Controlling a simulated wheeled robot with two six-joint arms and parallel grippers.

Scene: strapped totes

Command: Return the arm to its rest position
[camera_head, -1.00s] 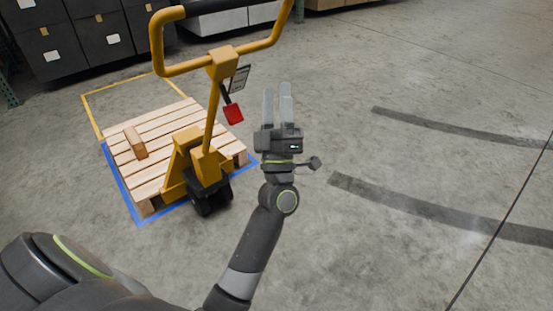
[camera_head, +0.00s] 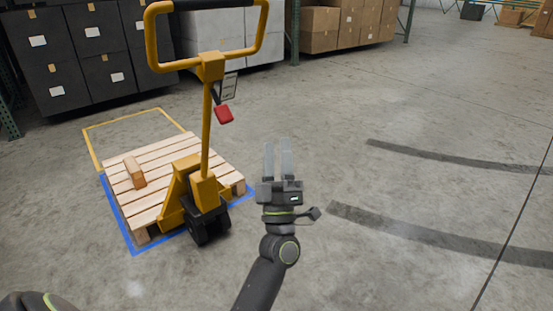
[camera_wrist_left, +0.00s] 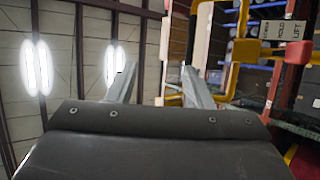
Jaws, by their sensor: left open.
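The pallet jack stands at a wooden pallet (camera_head: 165,175) bearing a small wooden block (camera_head: 134,172). Blue and yellow floor tape surrounds the pallet. Black totes (camera_head: 80,55), pale boxes (camera_head: 220,30) and cardboard boxes (camera_head: 345,22) line the back. The floor at the right is open.

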